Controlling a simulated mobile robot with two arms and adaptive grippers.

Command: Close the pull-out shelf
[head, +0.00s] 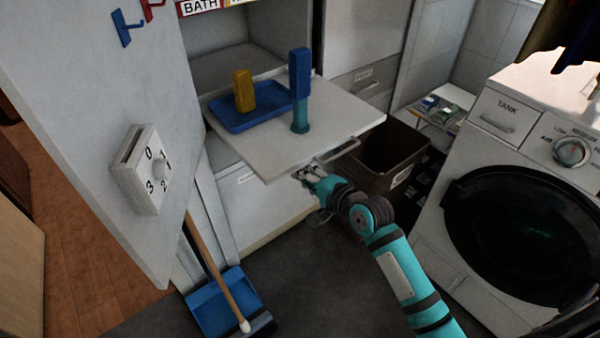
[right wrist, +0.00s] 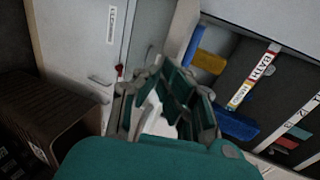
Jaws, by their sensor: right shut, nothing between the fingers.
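The white pull-out shelf (head: 255,150) is extended from the cabinet in the head view. It carries a blue tray (head: 222,119) with a yellow block (head: 243,91), and a blue brush-like object (head: 299,75) on a teal base. A bar handle (head: 340,150) runs along its front edge. My right gripper (head: 306,174) is at the shelf's front edge, left of the handle; I cannot tell whether it touches. Its fingers (right wrist: 165,97) are shut and empty and hide part of the scene in the right wrist view. My left gripper is not in view.
A brown bin (head: 388,155) stands just right of the shelf, and a washing machine (head: 520,215) further right. A broom and blue dustpan (head: 222,302) stand below. Dark floor (head: 320,280) is clear in front.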

